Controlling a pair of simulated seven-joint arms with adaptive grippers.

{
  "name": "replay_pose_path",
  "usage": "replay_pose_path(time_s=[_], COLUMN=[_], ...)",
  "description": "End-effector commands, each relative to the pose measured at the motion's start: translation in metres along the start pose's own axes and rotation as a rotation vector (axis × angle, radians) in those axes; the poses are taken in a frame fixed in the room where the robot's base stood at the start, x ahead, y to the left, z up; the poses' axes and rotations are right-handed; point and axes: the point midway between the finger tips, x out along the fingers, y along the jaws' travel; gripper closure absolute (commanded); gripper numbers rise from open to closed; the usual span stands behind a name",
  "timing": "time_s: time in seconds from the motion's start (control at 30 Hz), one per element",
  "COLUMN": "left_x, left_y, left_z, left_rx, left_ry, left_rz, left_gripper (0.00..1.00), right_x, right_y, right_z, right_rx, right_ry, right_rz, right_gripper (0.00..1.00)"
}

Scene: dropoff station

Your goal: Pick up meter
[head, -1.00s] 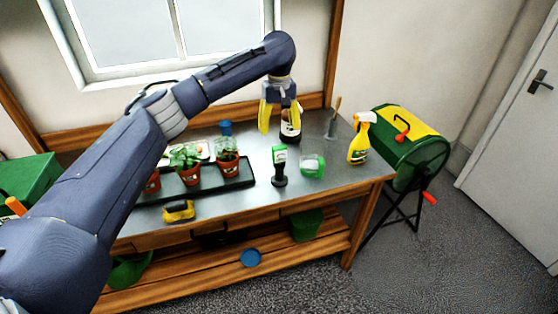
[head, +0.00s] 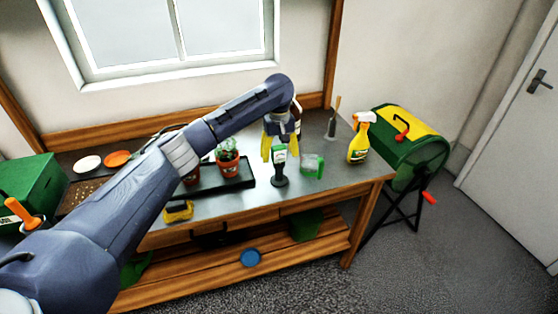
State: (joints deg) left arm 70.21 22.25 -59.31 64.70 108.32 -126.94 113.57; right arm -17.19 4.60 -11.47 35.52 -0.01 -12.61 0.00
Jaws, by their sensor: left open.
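The meter (head: 279,168) stands upright on the metal bench top, with a green and white head on a black stem and base. My left gripper (head: 279,149), with yellow fingers, is open and points down at the meter's head. One finger shows left of the head and the other just to its right and behind. The head partly covers the gripper, and I cannot tell whether they touch. My right gripper is not in view.
A green-rimmed clear container (head: 313,167) stands just right of the meter, and a spray bottle (head: 359,140) farther right. A black tray (head: 238,181) with potted plants lies to the left. A yellow object (head: 178,211) is near the front edge. A dark bottle is partly hidden behind the gripper.

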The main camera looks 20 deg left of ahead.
Motion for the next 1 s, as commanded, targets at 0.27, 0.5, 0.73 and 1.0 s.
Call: replay_pose_path(time_s=[0.27,0.5,0.73,1.0], left_x=[0.018,0.018,0.018,0.018], left_y=[-0.001,-0.001,-0.001,-0.001], left_z=[-0.001,-0.001,-0.001,-0.001], left_rx=[-0.001,-0.001,-0.001,-0.001], left_ry=[0.0,0.0,0.0,0.0], left_rz=[0.0,0.0,0.0,-0.001], left_gripper=[0.27,0.27,0.54,0.86], right_x=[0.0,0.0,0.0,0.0], right_y=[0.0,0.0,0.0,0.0], right_z=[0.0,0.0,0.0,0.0], right_rx=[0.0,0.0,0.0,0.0], right_ry=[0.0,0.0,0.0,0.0], right_rz=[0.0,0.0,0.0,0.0], right_gripper=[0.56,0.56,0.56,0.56])
